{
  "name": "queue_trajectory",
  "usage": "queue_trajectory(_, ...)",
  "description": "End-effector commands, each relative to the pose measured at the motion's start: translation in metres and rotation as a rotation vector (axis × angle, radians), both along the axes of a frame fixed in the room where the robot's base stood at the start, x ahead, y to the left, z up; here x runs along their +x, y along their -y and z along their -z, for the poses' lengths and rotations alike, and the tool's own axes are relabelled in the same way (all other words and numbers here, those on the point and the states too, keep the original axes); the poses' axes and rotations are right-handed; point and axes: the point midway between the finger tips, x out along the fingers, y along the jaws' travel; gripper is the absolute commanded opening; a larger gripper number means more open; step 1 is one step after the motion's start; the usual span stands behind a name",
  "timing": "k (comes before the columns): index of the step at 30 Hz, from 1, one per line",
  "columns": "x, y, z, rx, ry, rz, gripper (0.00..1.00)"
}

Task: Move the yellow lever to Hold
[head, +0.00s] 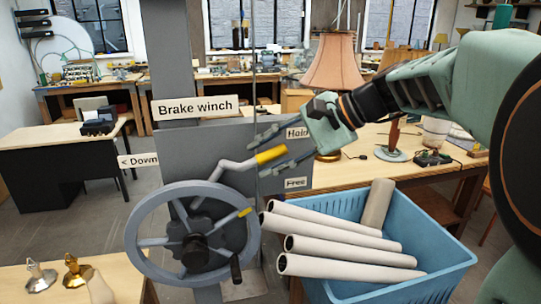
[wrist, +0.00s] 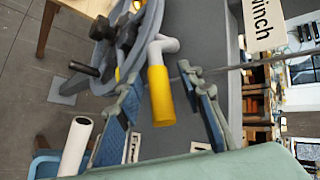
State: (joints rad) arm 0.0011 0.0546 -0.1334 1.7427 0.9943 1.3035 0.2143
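The yellow lever (head: 271,155) is a grey cranked arm with a yellow grip, on the grey brake winch panel. Its grip stands between the Hold label (head: 297,133) above and the Free label (head: 296,183) below. In the wrist view the yellow grip (wrist: 162,97) lies between the two fingers. My gripper (head: 259,158) reaches in from the right, one finger above the grip and one below. The fingers are spread, and the wrist view (wrist: 158,76) shows a gap on both sides of the grip. The Hold label is partly covered by my gripper.
A spoked grey handwheel (head: 190,235) with a black crank knob stands left of the lever. A blue crate (head: 440,275) of pale tubes is below my gripper. A workbench (head: 440,165) with a lamp (head: 333,70) is behind.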

Motion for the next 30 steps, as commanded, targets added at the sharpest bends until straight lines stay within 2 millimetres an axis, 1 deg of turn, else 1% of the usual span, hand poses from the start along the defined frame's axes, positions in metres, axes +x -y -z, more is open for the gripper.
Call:
queue_trajectory(5,-0.003,0.014,-0.011,0.000,0.003,0.004,0.34)
queue_trajectory(12,-0.015,0.054,-0.040,-0.001,0.004,0.005,0.34)
queue_trajectory(18,-0.024,0.081,-0.060,-0.001,0.002,0.003,0.34)
queue_trajectory(24,-0.029,0.092,-0.069,-0.001,0.001,0.000,0.34)
queue_trajectory(30,-0.029,0.093,-0.069,0.000,0.000,0.001,0.34)
